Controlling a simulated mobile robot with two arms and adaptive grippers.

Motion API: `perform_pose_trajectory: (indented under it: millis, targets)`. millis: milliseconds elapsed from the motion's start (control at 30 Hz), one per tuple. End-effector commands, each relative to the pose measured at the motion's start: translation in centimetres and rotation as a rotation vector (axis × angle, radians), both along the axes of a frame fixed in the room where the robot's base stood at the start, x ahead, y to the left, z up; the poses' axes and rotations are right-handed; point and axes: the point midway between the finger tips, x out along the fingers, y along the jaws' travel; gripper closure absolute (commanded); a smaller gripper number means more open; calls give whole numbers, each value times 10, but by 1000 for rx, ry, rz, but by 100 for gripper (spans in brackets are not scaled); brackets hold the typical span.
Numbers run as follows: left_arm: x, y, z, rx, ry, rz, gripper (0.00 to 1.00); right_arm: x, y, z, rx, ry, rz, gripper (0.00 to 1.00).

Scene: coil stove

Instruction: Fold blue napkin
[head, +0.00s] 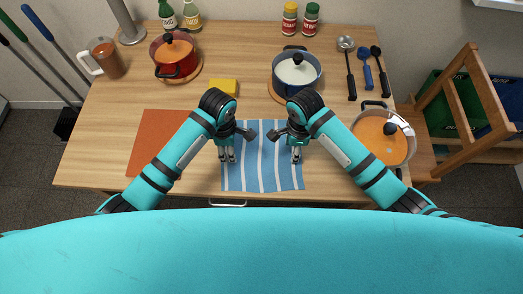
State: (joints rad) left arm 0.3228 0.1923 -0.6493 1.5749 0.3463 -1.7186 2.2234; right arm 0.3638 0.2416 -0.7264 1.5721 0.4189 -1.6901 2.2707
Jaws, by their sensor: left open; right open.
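The blue napkin (261,170) with white stripes lies flat and spread out on the wooden table, near its front edge. My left gripper (228,160) is open and points down over the napkin's left side. My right gripper (296,160) is open and points down over the napkin's right side. Nothing shows between the fingers of either one. Whether the fingertips touch the cloth is too small to tell. The napkin's upper corners are partly hidden by my grippers and wrists.
An orange mat (150,135) lies left of the napkin, partly under my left arm. A yellow sponge (223,88) and a blue pot (297,75) stand behind. An orange-filled pot (381,142) is right, near my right arm. A red pot (174,55) is back left.

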Motion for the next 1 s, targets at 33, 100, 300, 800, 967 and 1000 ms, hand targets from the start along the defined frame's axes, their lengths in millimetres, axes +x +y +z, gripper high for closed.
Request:
perform_pose_trajectory:
  millis: [33,100,300,800,967,1000]
  targets:
    - [0,0,0,0,0,0,56,0,0,0,0,0,0,56]
    - [0,0,0,0,0,0,56,0,0,0,0,0,0,56]
    - [0,0,-3,0,0,0,56,0,0,-3,0,0,0,56]
    - [0,0,-4,-1,1,0,60,0,0,-3,0,0,1,60]
    - [0,0,-4,0,1,0,71,0,0,-3,0,0,1,71]
    - [0,0,-4,0,1,0,73,0,0,-3,0,1,1,73]
